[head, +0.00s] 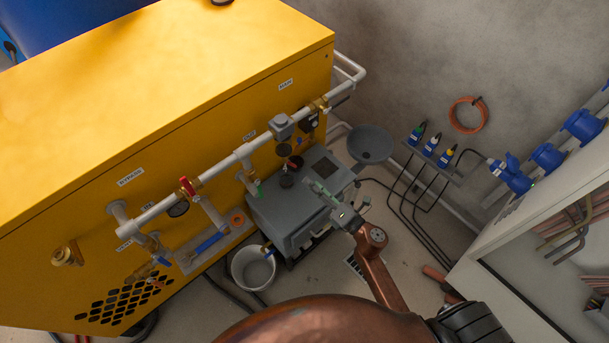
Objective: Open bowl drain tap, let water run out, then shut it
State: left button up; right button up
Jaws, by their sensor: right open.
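A grey filter head (282,128) sits on the white pipe along the yellow cabinet's side, with a dark round bowl (284,149) under it. Below the bowl is a small dark fitting with a red part (295,162). I cannot make out the drain tap's handle position, and no running water shows. My right gripper (317,190) reaches in from below over the grey box, open and empty, to the right of the bowl and apart from it. My left gripper is not in view.
The grey box (283,212) stands below the pipe. A white bucket (252,270) stands on the floor beside it. A red-handled valve (187,187) and a green handle (259,188) are on the pipework.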

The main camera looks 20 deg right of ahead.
jog(key=shift+v, duration=1.5)
